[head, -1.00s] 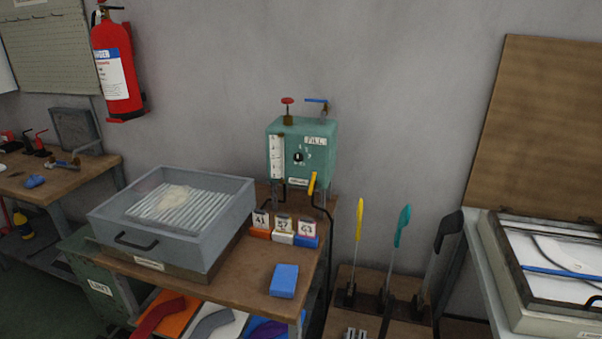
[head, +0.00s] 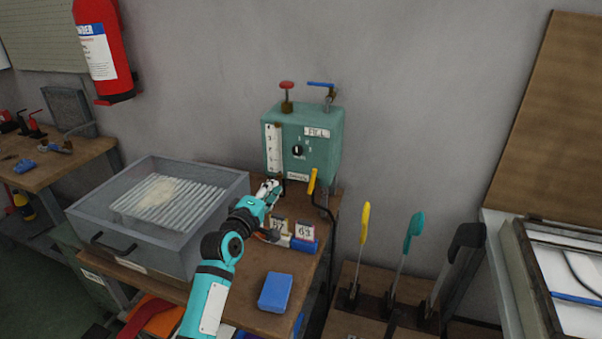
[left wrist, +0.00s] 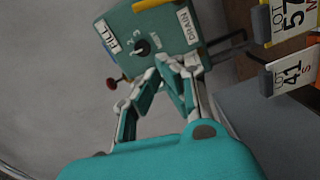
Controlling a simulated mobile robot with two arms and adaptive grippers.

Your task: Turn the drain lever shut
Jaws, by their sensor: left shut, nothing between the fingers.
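The yellow drain lever (head: 312,181) stands nearly upright at the lower right of the green tank (head: 325,150). In the left wrist view a piece of yellow (left wrist: 150,4), likely the lever, shows at the top edge. The DRAIN label (left wrist: 188,25) is readable there. My left gripper (head: 270,188) is shut and empty, in front of the tank's lower left and left of the lever, apart from it. In the left wrist view its fingertips (left wrist: 168,68) are together before the tank face. My right gripper is out of view.
A grey basin (head: 150,240) with a ribbed rack stands left of my arm. Lot-number blocks (head: 304,238) sit close below the gripper, partly hidden by it. A blue block (head: 276,292) lies at the bench front. Upright coloured handles (head: 413,240) stand to the right.

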